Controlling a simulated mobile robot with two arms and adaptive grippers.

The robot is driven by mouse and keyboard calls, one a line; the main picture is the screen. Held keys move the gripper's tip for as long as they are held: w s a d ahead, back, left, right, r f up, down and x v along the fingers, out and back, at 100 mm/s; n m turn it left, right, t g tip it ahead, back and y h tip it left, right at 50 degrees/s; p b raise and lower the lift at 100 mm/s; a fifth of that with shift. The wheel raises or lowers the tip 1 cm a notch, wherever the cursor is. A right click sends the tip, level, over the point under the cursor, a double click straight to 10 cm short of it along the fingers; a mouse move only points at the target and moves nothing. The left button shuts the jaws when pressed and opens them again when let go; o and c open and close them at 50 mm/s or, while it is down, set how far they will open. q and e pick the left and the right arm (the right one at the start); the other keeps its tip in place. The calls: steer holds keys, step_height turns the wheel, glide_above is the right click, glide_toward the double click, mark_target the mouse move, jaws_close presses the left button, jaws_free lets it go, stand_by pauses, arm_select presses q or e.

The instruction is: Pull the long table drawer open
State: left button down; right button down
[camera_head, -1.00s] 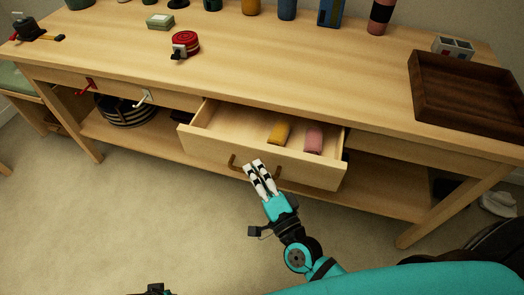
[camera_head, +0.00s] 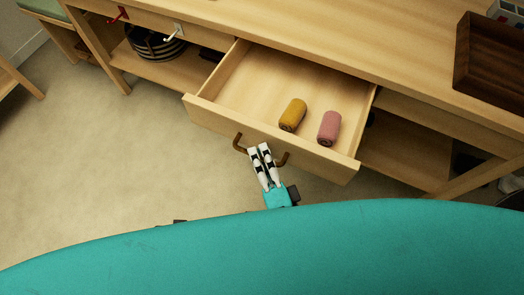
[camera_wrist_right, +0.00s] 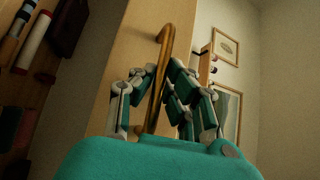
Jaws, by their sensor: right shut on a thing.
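The long table drawer (camera_head: 215,112) is pulled well out from the wooden table (camera_head: 330,40). A yellow roll (camera_head: 293,114) and a pink roll (camera_head: 329,128) lie inside it. My right gripper (camera_head: 260,148) is shut on the brown bar handle (camera_head: 240,143) on the drawer's front. In the right wrist view the handle (camera_wrist_right: 163,60) runs between the fingers of the right gripper (camera_wrist_right: 160,80), with the drawer front (camera_wrist_right: 130,50) behind. My left gripper is not in view.
A dark wooden tray (camera_head: 490,65) sits on the tabletop at right. A dark striped round basket (camera_head: 155,42) stands on the lower shelf. Bare floor (camera_head: 110,150) lies left of the drawer.

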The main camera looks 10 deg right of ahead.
steer(key=shift+f, duration=0.3)
steer(key=c, duration=1.5)
jaws_free()
steer(key=shift+o, duration=0.6)
steer(key=shift+r, duration=0.15)
steer(key=v, duration=1.2)
